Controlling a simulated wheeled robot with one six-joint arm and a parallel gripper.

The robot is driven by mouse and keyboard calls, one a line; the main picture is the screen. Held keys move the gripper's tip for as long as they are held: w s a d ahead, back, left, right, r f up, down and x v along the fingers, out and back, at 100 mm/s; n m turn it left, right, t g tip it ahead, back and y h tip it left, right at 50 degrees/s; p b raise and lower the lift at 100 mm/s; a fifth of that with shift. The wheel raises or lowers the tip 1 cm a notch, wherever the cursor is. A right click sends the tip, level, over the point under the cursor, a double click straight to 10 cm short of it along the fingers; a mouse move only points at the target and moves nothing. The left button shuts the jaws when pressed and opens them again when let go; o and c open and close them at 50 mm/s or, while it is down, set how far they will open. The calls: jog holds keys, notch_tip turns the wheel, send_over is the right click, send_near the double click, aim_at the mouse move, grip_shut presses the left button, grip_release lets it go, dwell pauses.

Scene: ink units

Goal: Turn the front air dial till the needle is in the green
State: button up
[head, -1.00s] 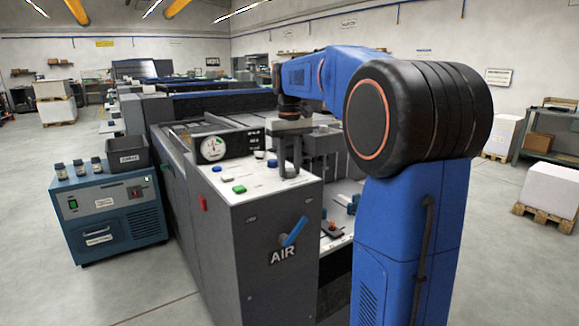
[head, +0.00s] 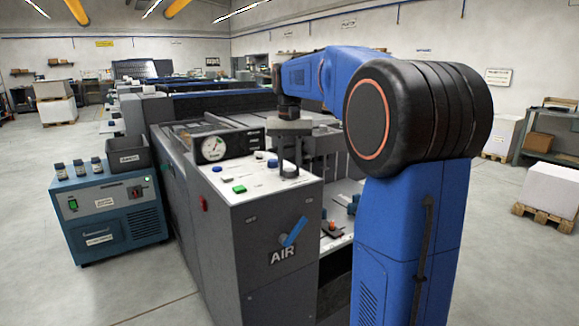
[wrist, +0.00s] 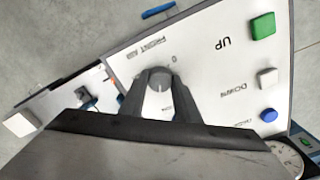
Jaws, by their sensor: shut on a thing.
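The front air dial (wrist: 160,80) is a round grey knob on the white console top, beside the FRONT AIR label in the wrist view. My gripper (wrist: 159,92) is shut on it, one finger on each side. In the head view my gripper (head: 289,172) points down at the console's right side, and its fingers mostly hide the dial. The round white gauge (head: 213,148) stands at the console's back left. Its needle appears to lean up and to the right; it is too small to tell whether it lies in the green. The gauge's edge shows in the wrist view (wrist: 286,158).
A green button (head: 239,189), a white button and a blue button (head: 272,163) sit on the console left of my gripper. A blue AIR lever (head: 294,232) is on the front panel. A teal cabinet (head: 110,215) with bottles stands left. The floor in front is clear.

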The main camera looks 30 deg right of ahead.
aim_at(289, 169)
jog(key=o, duration=1)
jog(key=shift+o, duration=0.2)
jog(key=shift+r, duration=0.1)
notch_tip(289, 169, up, 17)
jog(key=shift+r, duration=0.1)
dwell(2.0)
jog(key=s+a+f+n+t, duration=0.1)
jog(key=s+a+f+n, duration=0.1)
jog(key=s+a+f, duration=0.45)
jog(key=s+a+f+n+t, duration=0.1)
jog(key=s+a+f, duration=0.3)
jog(key=s+f, duration=0.4)
jog(key=s+a+f+n+t, duration=0.1)
jog(key=s+a+f, duration=0.1)
jog(key=s+f, duration=0.6)
jog(key=s+a+f+n+t, duration=0.1)
jog(key=s+a+f+n, duration=0.1)
jog(key=s+f, duration=0.6)
notch_tip(289, 169, down, 5)
jog(key=shift+s+a+r+t, duration=0.15)
jog(key=shift+a+r+t, duration=0.05)
jog(key=shift+a+t, duration=0.25)
